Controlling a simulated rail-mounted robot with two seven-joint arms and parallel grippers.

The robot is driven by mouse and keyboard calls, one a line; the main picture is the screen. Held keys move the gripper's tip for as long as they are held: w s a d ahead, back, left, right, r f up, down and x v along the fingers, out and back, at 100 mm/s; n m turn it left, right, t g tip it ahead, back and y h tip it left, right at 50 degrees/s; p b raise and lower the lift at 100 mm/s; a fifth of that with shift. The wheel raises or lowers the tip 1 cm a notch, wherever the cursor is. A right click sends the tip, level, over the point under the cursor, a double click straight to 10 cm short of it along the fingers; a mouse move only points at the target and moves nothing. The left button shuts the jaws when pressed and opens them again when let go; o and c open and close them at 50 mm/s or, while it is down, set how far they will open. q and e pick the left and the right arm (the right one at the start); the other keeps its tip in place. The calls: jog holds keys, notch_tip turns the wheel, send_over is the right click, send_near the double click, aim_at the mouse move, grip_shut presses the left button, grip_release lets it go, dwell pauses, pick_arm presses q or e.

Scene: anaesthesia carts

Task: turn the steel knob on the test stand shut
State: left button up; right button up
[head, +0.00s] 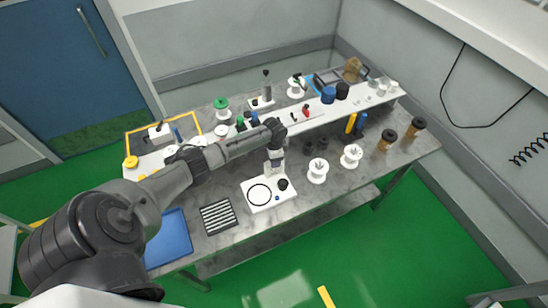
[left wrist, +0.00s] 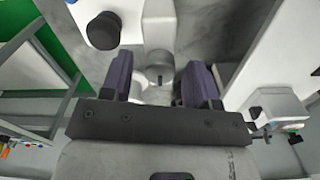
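The test stand (head: 258,205) is a white plate with a black ring on it, a black round knob (head: 283,184) and an upright white and grey column (head: 274,165). It stands near the front edge of the bench. My left gripper (head: 276,138) is over the top of the column. In the left wrist view my left gripper (left wrist: 159,88) is open, with its dark purple fingers spread on both sides of a pale grey, rounded part (left wrist: 159,76), which looks like the steel knob. I cannot tell whether a finger touches it. The black knob also shows there (left wrist: 103,30). My right gripper is not in view.
A black striped grate (head: 217,217) and a blue tray (head: 168,240) lie left of the stand.

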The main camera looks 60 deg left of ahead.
pick_arm(q)
notch_tip(320, 180, up, 14)
dwell(0.8)
jog(key=shift+f, duration=0.1)
dwell(0.4)
